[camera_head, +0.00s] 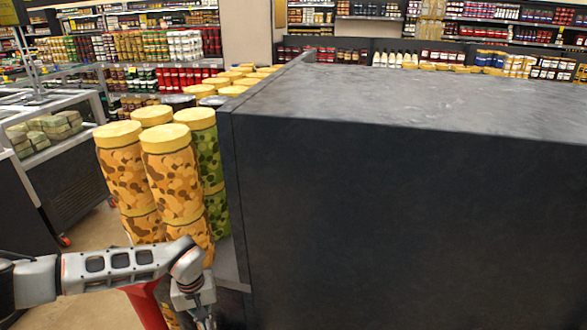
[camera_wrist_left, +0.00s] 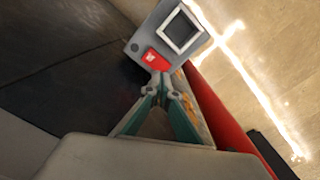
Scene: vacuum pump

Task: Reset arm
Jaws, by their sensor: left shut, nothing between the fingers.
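My left arm comes in from the left in the head view and bends down at the wrist. My left gripper (camera_head: 204,319) points down beside the dark block, partly cut off by the bottom edge. In the left wrist view its two fingers (camera_wrist_left: 160,88) come together at the tips, shut with nothing between them. Just beyond the tips is a grey box-like part (camera_wrist_left: 166,38) with a dark square and a red patch. I cannot tell whether it touches the fingers. My right arm and gripper are not in view.
A large dark block (camera_head: 400,220) with a grey top fills the right side. Tall jars with yellow lids (camera_head: 172,185) stand in stacks behind my left arm. A red post-like part (camera_wrist_left: 222,105) runs beside the gripper. A display case (camera_head: 75,150) stands left; stocked shelves line the back.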

